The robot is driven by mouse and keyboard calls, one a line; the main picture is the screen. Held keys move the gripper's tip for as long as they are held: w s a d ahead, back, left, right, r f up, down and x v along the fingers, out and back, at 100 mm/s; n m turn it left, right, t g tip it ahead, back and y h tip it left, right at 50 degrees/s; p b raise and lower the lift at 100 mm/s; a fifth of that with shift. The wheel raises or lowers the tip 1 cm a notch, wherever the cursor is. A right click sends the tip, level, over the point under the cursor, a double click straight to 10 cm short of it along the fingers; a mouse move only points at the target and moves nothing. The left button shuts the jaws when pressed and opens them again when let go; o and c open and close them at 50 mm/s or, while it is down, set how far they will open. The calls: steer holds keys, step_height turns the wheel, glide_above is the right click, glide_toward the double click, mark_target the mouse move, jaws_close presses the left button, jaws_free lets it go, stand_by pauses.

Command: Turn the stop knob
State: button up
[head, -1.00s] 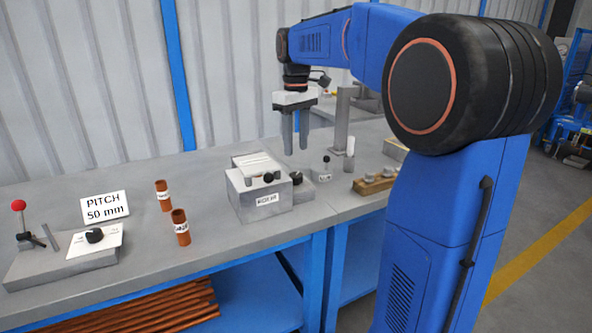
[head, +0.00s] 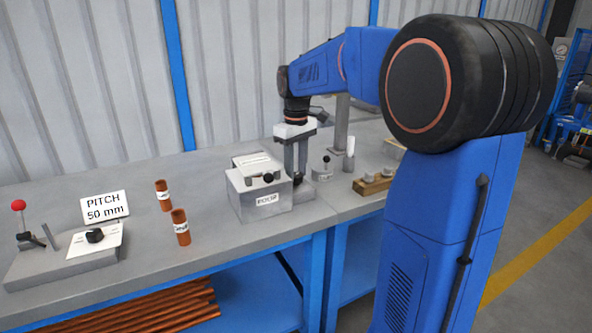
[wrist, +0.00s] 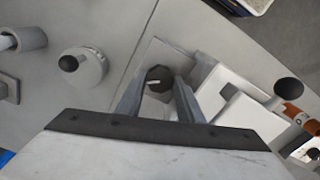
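A black knob (wrist: 158,78) with a white pointer line sits on a small grey block (wrist: 150,54) behind the grey box. It shows small between the fingers in the head view (head: 296,178). No label on it is readable. My gripper (head: 296,177) points straight down over this block. In the wrist view its two fingers (wrist: 160,88) stand on either side of the knob, spread apart. I cannot tell whether they touch it. Another black knob (head: 95,236) sits on a white plate on the left fixture, far from my gripper.
The grey box (head: 262,200) stands close beside my gripper. A round grey piece with a black ball (wrist: 84,63) stands on the other side. A wooden block (head: 375,182), two copper tubes (head: 181,228) and a PITCH 50 mm sign (head: 105,206) are on the bench.

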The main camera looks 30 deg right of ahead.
steer(key=c, duration=0.5)
steer(key=shift+m, duration=0.3)
steer(key=m, duration=0.3)
steer(key=shift+m, duration=0.4)
steer(key=m, duration=0.3)
steer(key=shift+m, duration=0.3)
steer(key=m, duration=0.8)
steer(key=shift+m, duration=0.3)
